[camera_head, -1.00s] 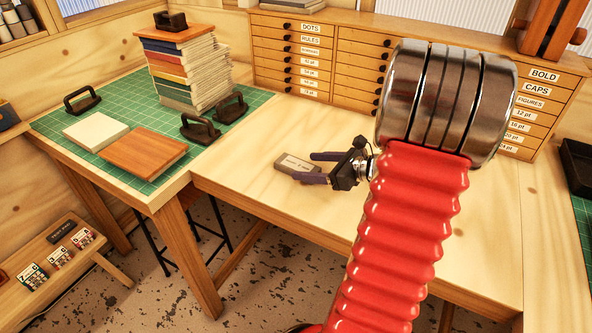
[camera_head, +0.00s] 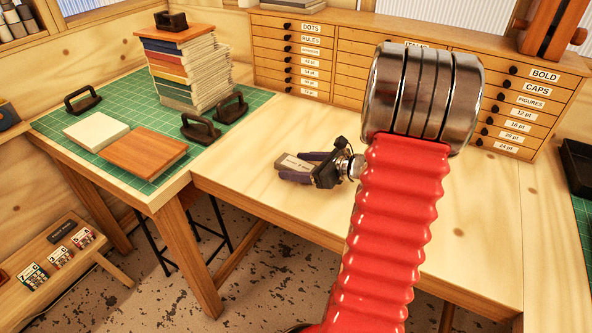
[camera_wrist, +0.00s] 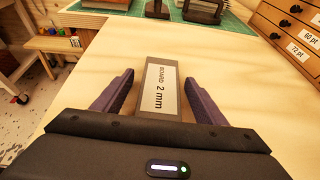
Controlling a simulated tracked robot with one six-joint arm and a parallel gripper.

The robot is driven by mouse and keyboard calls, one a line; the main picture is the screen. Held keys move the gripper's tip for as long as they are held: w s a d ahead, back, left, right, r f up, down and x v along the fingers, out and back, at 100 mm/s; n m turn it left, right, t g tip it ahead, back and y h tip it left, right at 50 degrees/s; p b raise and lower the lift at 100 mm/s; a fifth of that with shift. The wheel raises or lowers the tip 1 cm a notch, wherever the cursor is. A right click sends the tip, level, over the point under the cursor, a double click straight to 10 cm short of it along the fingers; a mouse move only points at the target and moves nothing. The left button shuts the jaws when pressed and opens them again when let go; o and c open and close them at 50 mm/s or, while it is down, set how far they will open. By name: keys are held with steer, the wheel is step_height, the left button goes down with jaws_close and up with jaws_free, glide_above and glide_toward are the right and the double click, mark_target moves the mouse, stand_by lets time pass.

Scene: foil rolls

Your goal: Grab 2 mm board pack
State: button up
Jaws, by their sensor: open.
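The 2 mm board pack (camera_wrist: 158,92) is a flat grey block with a white label reading "BOARD 2 mm". In the wrist view a gap shows between each finger and the pack. The near end of the pack is hidden behind the gripper body. In the head view my gripper (camera_head: 295,169) is low at the pack, and its fingers cover part of it.
A green cutting mat (camera_head: 70,118) on the left table carries a stack of books (camera_head: 185,72), black-handled weights (camera_head: 200,129), a white block (camera_head: 96,131) and a wooden board (camera_head: 145,152). Labelled drawers (camera_head: 290,59) stand behind. The table around the pack is clear.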

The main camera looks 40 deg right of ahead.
mark_target(298, 165)
steer(key=shift+c, duration=0.6)
steer(key=c, duration=1.1)
steer(key=shift+r, duration=0.1)
step_height(298, 165, up, 10)
steer(key=shift+f, duration=0.1)
